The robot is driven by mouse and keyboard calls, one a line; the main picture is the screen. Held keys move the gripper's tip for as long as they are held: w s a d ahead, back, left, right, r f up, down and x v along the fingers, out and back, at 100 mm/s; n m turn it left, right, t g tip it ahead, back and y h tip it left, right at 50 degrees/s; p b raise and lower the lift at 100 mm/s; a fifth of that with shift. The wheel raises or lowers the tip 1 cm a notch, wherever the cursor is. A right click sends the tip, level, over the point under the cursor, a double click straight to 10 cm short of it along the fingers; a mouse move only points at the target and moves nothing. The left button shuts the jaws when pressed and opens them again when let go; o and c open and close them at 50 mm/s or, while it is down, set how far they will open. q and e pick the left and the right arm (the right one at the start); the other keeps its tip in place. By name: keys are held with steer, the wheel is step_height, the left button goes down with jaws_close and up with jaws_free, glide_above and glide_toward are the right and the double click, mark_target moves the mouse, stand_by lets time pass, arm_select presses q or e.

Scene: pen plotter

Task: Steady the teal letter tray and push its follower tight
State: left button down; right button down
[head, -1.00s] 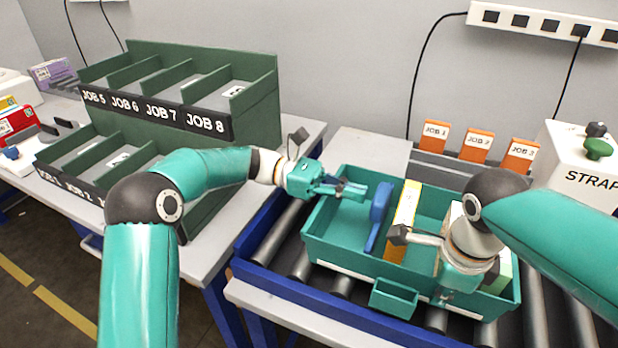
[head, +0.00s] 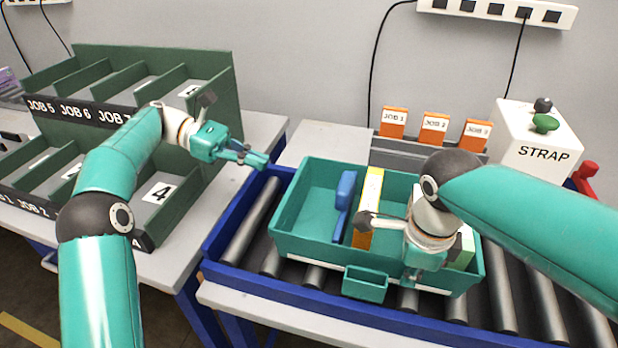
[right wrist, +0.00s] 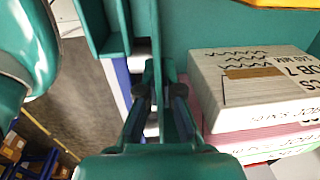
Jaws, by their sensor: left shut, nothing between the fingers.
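The teal letter tray (head: 310,254) sits on the roller conveyor. The blue follower (head: 344,193) stands upright inside it, just left of a yellow-orange block (head: 369,190), with a narrow gap seeming to show between them. My left gripper (head: 252,158) is shut and empty, above and just outside the tray's left end. My right gripper (head: 411,278) is at the tray's front wall. In the right wrist view its fingers (right wrist: 161,98) close on either side of that wall. A white package marked with a 7 (right wrist: 255,85) lies inside the tray, above a pink one (right wrist: 262,137).
A green sorting rack (head: 236,95) stands left of the tray. Orange job cards (head: 434,128) and the white STRAP machine (head: 540,140) stand behind it. A small teal pocket (head: 365,284) juts from the tray's front. The tray's left part is empty.

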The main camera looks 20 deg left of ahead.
arm_select(q)
glide_toward(339, 183)
steer(key=w+d+f, duration=0.1)
steer(key=d+f, duration=0.3)
steer(key=d, duration=0.1)
steer(key=shift+d+r+y, duration=0.1)
steer(key=shift+d+y, duration=0.2)
steer(key=shift+d, duration=0.45)
steer(key=d, duration=0.4)
steer(key=shift+d, duration=0.2)
steer(key=shift+a, duration=0.1)
